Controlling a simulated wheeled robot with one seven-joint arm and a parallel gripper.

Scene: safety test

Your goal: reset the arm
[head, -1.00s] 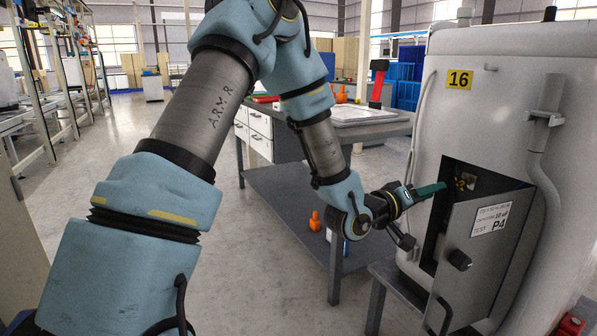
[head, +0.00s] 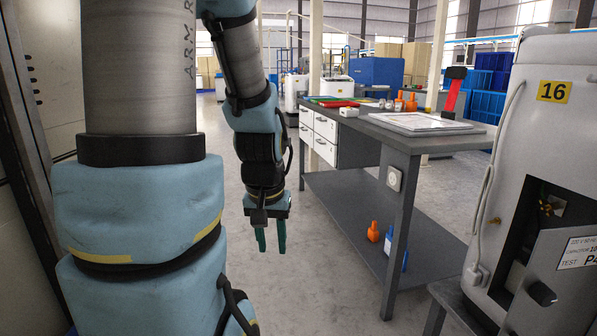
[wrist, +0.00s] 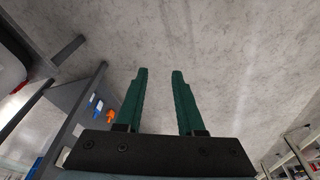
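My gripper (head: 271,238) hangs pointing down over the open floor, left of the workbench, in the head view. Its two green fingers stand apart with nothing between them. In the wrist view the fingers (wrist: 158,75) show a clear gap with bare concrete floor beyond. My arm comes down from the upper left of the head view with its forearm near vertical.
A grey workbench (head: 407,143) with drawers and a lower shelf stands right of my gripper. Orange (head: 373,232) and blue bottles are on its shelf. The white cabinet numbered 16 (head: 540,120), its small door ajar, stands far right. Floor (head: 325,280) around my gripper is clear.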

